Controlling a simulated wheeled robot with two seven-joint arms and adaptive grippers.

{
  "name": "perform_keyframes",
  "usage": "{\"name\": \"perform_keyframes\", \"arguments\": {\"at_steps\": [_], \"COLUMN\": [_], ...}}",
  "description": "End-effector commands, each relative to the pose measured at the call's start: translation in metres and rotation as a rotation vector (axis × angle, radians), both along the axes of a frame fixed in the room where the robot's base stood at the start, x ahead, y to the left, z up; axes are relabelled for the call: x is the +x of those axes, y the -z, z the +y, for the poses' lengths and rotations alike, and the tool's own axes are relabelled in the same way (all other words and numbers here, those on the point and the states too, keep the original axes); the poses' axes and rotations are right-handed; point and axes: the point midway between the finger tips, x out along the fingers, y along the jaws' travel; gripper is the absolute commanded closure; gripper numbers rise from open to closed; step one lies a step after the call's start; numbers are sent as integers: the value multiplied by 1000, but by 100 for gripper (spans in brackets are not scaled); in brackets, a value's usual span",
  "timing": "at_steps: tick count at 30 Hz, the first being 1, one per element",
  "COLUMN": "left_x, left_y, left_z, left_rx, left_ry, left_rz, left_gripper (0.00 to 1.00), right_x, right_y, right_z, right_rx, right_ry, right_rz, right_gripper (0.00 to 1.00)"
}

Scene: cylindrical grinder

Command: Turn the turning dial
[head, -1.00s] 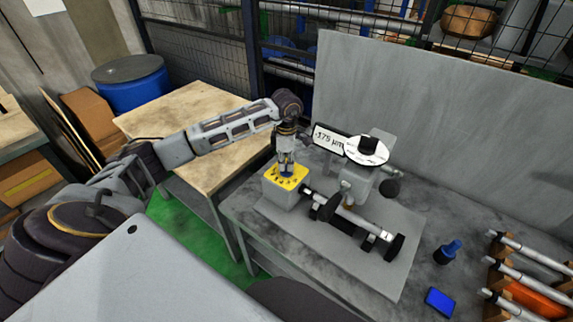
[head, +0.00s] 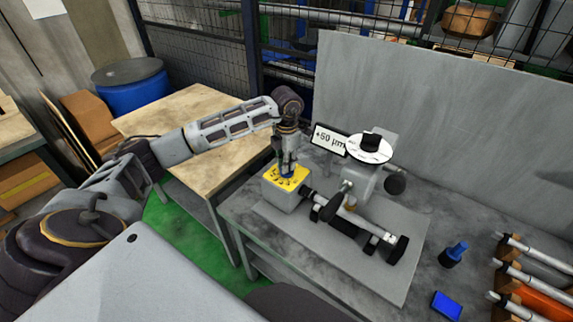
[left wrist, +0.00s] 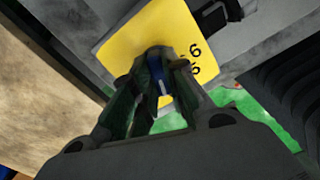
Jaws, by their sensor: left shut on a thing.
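The turning dial (left wrist: 157,78) is a blue knob on the yellow, number-marked top plate (left wrist: 122,43) of a grey box. In the head view that yellow plate (head: 273,180) is at the left end of the grinder (head: 350,208). My left gripper (left wrist: 158,84) points down over the plate and is shut on the blue dial, which is partly hidden between the fingers. The gripper also shows in the head view (head: 287,168). A small display (head: 329,140) behind the box reads "+50 µm". My right gripper is not in view.
A white disc with a black knob (head: 371,146) stands on the grinder, right of the display. A blue-topped black item (head: 455,254), a blue pad (head: 447,305) and racked rods (head: 530,250) lie at the right. A tall grey panel (head: 450,120) stands behind.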

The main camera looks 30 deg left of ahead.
Motion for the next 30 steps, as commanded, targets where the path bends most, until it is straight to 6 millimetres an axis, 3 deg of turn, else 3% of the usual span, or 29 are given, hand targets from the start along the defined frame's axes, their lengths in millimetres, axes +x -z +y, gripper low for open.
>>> {"name": "perform_keyframes", "arguments": {"at_steps": [21, 22, 24, 26, 30], "left_x": [1, 1, 1, 1, 0], "left_y": [-1, -1, -1, -1, -1], "left_z": [0, 1, 0, 0, 0], "left_rx": [0, 0, 0, 0, 1], "left_ry": [-83, -83, -83, -82, -82], "left_rz": [-2, -3, -2, -2, -1], "left_gripper": [100, 82, 73, 65, 64], "right_x": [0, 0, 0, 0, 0], "right_y": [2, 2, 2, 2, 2], "right_z": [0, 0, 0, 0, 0], "right_rx": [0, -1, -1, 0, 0], "right_ry": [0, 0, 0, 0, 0], "right_rz": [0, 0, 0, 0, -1], "right_gripper": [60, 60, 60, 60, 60]}}
